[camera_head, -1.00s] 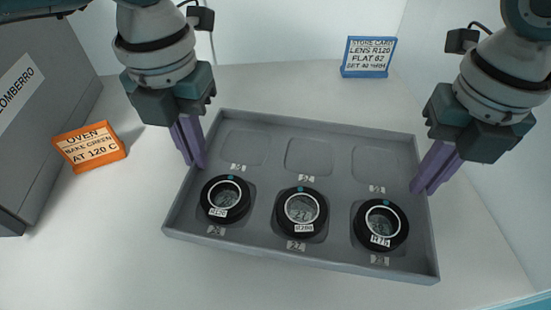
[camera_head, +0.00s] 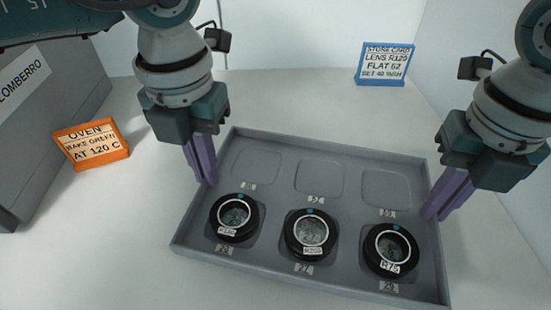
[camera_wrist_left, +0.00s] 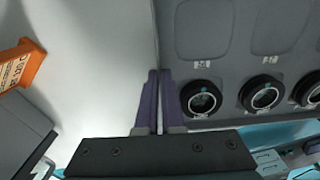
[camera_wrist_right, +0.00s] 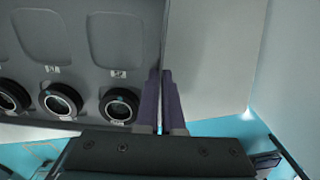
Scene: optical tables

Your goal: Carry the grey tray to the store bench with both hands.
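The grey tray (camera_head: 350,215) is a shallow rectangular one with two rows of recesses. Three black ring-mounted lenses (camera_head: 234,217), (camera_head: 310,233), (camera_head: 390,250) sit in its near row; its far row is empty. My left gripper (camera_head: 208,182) is shut on the tray's left wall, and my right gripper (camera_head: 432,217) on its right wall. Both wrist views show the fingers close together, straddling the wall (camera_wrist_left: 158,73), (camera_wrist_right: 160,73). The tray looks roughly level. I cannot tell whether its underside touches the white surface. The store bench is not identifiable.
An orange oven card (camera_head: 92,144) stands left of the tray, beside a grey box-shaped appliance (camera_head: 50,110). A blue-framed store card (camera_head: 386,64) stands behind the tray at the right. The white surface (camera_head: 290,95) behind the tray is mostly clear. Pale walls rise beyond.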

